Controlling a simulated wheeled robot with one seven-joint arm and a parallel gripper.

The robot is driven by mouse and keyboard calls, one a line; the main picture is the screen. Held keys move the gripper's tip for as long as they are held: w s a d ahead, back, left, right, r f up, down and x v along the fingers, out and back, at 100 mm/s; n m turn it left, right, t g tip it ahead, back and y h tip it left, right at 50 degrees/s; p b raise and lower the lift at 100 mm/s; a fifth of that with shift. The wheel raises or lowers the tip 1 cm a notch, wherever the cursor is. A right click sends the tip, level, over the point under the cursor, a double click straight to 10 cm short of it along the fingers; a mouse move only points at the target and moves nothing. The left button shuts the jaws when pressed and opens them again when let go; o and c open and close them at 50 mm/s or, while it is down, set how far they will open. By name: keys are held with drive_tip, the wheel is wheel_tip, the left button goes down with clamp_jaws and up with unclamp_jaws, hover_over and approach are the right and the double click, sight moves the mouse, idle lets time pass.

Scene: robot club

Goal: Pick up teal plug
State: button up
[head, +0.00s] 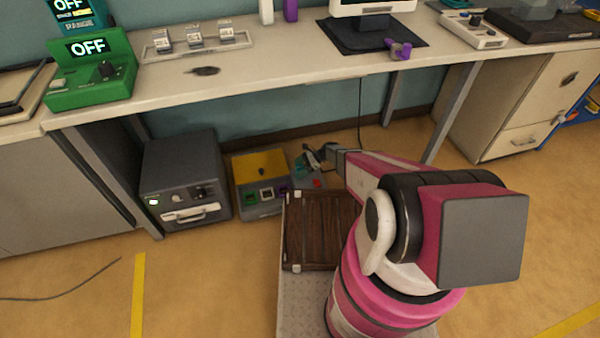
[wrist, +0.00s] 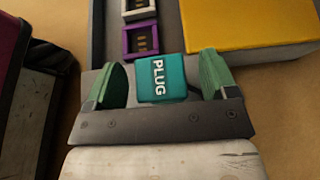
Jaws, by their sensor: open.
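The teal plug (wrist: 162,78), a small block lettered PLUG, shows in the wrist view between the two green fingertips of my gripper (wrist: 164,66). My gripper is open, with a narrow gap on each side of the plug. I cannot tell how far the plug sits along the fingers in depth. In the head view my gripper (head: 309,160) reaches down beside the small grey unit with the yellow top. The plug cannot be told clearly from the green fingers there.
A yellow-topped grey unit (head: 259,166) with coloured sockets stands on the floor; its purple socket (wrist: 140,40) shows ahead of my gripper. A dark grey box (head: 182,165) stands to its left. The bench (head: 300,68) overhangs behind. A brown wooden crate (head: 311,232) is nearer.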

drive_tip(key=shift+a, duration=0.15)
drive_tip(key=c, duration=1)
